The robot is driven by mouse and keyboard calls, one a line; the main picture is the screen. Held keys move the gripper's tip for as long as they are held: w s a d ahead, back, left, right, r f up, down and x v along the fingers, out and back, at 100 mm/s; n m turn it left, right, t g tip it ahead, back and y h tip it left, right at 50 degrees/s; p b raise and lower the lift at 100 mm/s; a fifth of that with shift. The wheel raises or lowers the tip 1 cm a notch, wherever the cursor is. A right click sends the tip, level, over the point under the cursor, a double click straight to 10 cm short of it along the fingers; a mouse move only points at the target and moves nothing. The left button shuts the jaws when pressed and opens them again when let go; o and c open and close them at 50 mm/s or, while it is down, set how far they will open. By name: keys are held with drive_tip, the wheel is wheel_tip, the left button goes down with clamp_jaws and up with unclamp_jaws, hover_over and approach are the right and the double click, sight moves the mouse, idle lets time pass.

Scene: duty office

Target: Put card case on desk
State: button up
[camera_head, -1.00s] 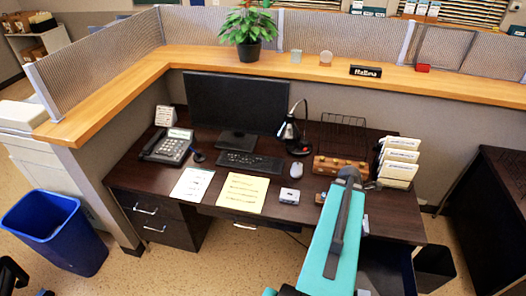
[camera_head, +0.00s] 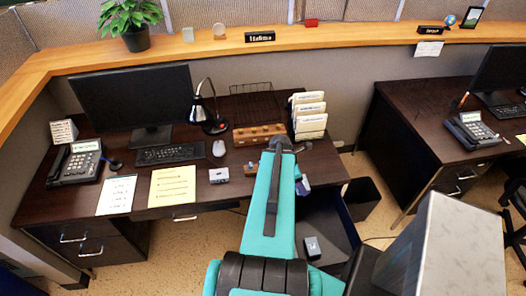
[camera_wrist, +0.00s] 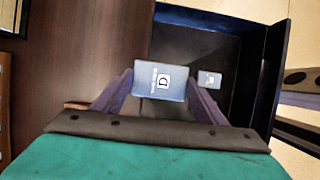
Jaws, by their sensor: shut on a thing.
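The held case is above an open drawer, in the wrist view. In the head view my arm hides most of the gripper, with a bit of purple showing near the desk's right edge. The dark brown desk (camera_head: 140,213) is in the head view; its top also fills the left of the wrist view (camera_wrist: 85,60).
The open drawer (camera_head: 345,236) holds a small pale-faced item (camera_wrist: 209,79). Papers, a keyboard, a mouse, a small grey box (camera_head: 219,175), a wooden block (camera_head: 258,135) and a file rack (camera_head: 311,125) occupy the desk. A grey box-like surface (camera_head: 450,250) stands front right.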

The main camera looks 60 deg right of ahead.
drive_tip(key=shift+w+d+f+b, duration=0.1)
drive_tip(key=shift+d+f+b, duration=0.15)
drive_tip(key=shift+b, duration=0.65)
drive_tip(key=b, duration=0.2)
drive_tip(key=d+b, duration=0.1)
drive_tip(key=b, duration=0.1)
drive_tip(key=shift+w+b, duration=0.25)
drive_tip(key=shift+b, duration=0.15)
drive_tip(key=b, duration=0.7)
drive_tip(key=shift+w+d, duration=0.35)
drive_tip(key=shift+w+d+r, duration=0.1)
drive_tip(key=shift+w+d, duration=0.45)
drive_tip(key=shift+d, duration=0.25)
drive_tip(key=shift+w+d+f+p, duration=0.2)
drive_tip(key=shift+w+d+p, duration=0.4)
drive_tip(key=shift+w+d, duration=0.75)
drive_tip(key=shift+w+d+f+p, duration=0.2)
drive_tip(key=shift+w+d+p, duration=0.45)
drive_tip(key=shift+d, duration=1.15)
drive_tip(key=shift+w+d+f+p, duration=0.2)
drive_tip(key=shift+w+d+p, duration=0.3)
drive_tip(key=shift+w+d, duration=0.9)
drive_tip(key=shift+s+d, duration=0.2)
drive_tip(key=shift+s, duration=0.05)
drive_tip(key=shift+f+p, duration=0.7)
drive_tip(key=shift+f, duration=1.05)
